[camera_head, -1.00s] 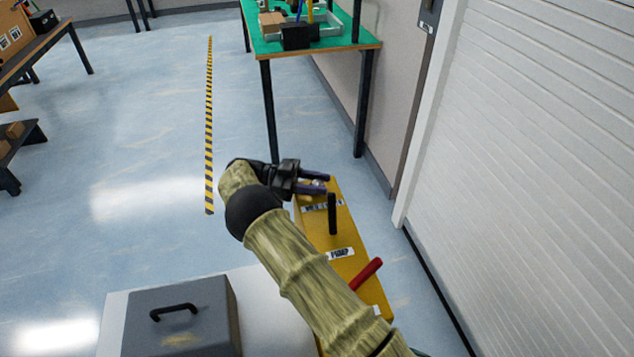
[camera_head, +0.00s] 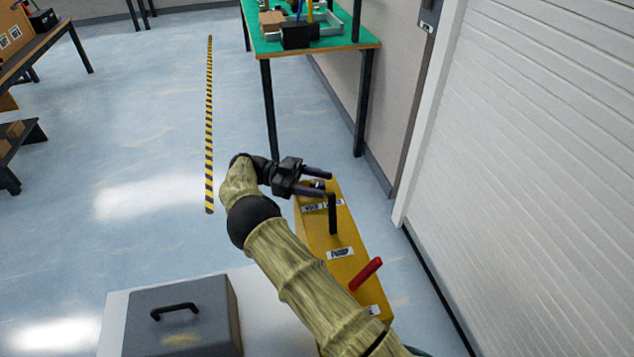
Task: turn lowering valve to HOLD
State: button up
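A yellow pump unit (camera_head: 325,235) stands at lower middle, with a label reading PUMP and two small labels near its far end; the left one (camera_head: 312,207) seems to read HOLD, and the right one is partly hidden. A small dark valve knob (camera_head: 318,184) sits on the far end, partly covered by my gripper. My gripper (camera_head: 328,185) reaches in from the left with its two fingers apart, one on each side of the knob as seen from here. I cannot tell whether they touch it, nor which label the valve points at.
An upright black lever (camera_head: 333,216) stands just in front of the finger ends. A red handle (camera_head: 366,273) sticks up nearer to me. A grey case (camera_head: 182,318) lies at lower left. A green-topped table (camera_head: 354,40) stands behind, and a white shutter wall (camera_head: 540,160) is at right.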

aim_at(317, 182)
jog(key=shift+r, duration=0.1)
notch_tip(317, 182, up, 10)
jog(key=shift+f+p, duration=0.1)
jog(key=shift+p, duration=0.55)
